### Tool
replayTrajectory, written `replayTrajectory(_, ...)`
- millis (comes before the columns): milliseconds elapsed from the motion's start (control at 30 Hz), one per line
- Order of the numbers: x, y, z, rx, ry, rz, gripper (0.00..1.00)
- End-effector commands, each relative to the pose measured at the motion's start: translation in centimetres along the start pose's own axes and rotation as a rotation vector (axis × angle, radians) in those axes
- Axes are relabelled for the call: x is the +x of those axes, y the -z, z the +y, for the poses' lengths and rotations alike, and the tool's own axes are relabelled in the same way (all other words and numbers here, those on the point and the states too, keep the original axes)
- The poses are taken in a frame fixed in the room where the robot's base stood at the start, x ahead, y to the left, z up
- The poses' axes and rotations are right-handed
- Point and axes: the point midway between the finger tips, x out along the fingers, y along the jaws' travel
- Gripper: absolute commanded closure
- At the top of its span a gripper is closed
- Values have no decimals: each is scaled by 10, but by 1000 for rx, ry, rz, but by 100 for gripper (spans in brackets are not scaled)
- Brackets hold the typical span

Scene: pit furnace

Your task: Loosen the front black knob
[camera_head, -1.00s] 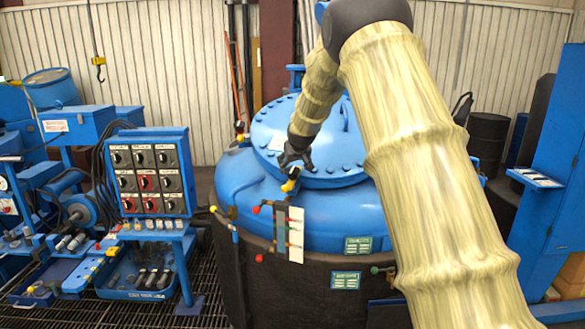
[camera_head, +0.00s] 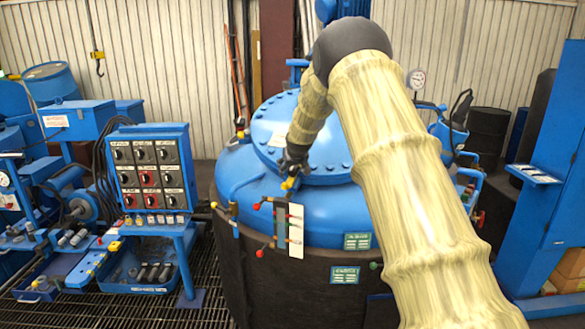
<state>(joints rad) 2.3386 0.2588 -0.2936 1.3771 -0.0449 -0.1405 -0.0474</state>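My gripper (camera_head: 291,166) is dark and small in the view, pointing down over the front of the blue furnace top (camera_head: 245,192). It is just above a small yellow fitting (camera_head: 289,184), and I cannot tell whether they touch. I cannot pick out a separate front black knob there; the dark gripper may hide it. Whether the fingers are open or hold something is too small to tell. The round bolted lid (camera_head: 265,130) is behind the gripper, partly covered by my arm.
A control panel (camera_head: 150,165) with several black and red switches stands at left. Red-tipped and yellow-tipped levers and a white plate (camera_head: 296,232) are at the furnace front. A blue cabinet (camera_head: 545,190) is at right. Dark grating (camera_head: 150,310) covers the floor at left.

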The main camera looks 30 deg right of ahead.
Motion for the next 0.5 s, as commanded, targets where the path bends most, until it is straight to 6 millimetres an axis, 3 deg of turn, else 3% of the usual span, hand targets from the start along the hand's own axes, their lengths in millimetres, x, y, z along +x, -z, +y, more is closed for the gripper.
replayTrajectory(33, 0, 0, 0, 0, 0, 0, 45)
replayTrajectory(200, 0, 0, 0, 0, 0, 0, 76)
replayTrajectory(233, 0, 0, 0, 0, 0, 0, 79)
replayTrajectory(500, 0, 0, 1, -16, 7, 0, 79)
